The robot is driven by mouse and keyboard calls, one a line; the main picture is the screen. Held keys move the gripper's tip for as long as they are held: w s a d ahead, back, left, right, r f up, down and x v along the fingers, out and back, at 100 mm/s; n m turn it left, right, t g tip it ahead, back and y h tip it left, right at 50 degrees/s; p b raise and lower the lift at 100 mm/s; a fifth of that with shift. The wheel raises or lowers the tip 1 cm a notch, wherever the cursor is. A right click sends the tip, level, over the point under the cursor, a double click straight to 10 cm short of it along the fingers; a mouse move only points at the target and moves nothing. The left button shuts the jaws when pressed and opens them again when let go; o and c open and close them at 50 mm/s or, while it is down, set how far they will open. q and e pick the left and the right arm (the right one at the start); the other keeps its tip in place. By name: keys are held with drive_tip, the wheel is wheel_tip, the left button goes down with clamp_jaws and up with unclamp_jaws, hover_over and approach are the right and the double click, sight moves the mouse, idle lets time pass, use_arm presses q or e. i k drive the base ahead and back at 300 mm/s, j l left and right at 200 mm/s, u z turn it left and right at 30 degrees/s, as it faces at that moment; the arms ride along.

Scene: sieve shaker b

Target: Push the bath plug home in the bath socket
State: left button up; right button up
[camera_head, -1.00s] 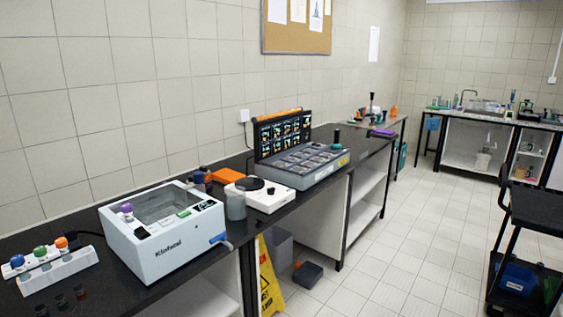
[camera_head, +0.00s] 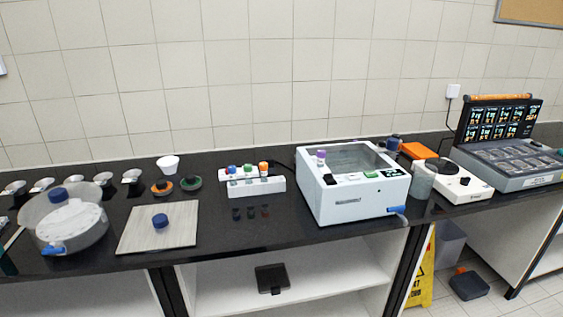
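A white power strip (camera_head: 256,187) stands on the black bench, left of the white water bath (camera_head: 345,203). A dark cable (camera_head: 284,165) runs behind, between the strip and the bath. I cannot tell which plug is the bath's, or how deep each one sits. Neither of my grippers is in view.
A round clear-walled device (camera_head: 72,233) and a pale board (camera_head: 130,238) with a blue knob (camera_head: 160,221) are at left. Small dark pieces (camera_head: 251,212) lie before the strip. A white hotplate (camera_head: 452,184) and grey case (camera_head: 510,166) are at right.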

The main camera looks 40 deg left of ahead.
sight(270, 160)
drive_tip(key=i+l+u, duration=0.1)
drive_tip(key=u, duration=0.3)
drive_tip(key=i+l+u, duration=0.1)
drive_tip(key=l+u, duration=0.25)
drive_tip(key=j, duration=0.1)
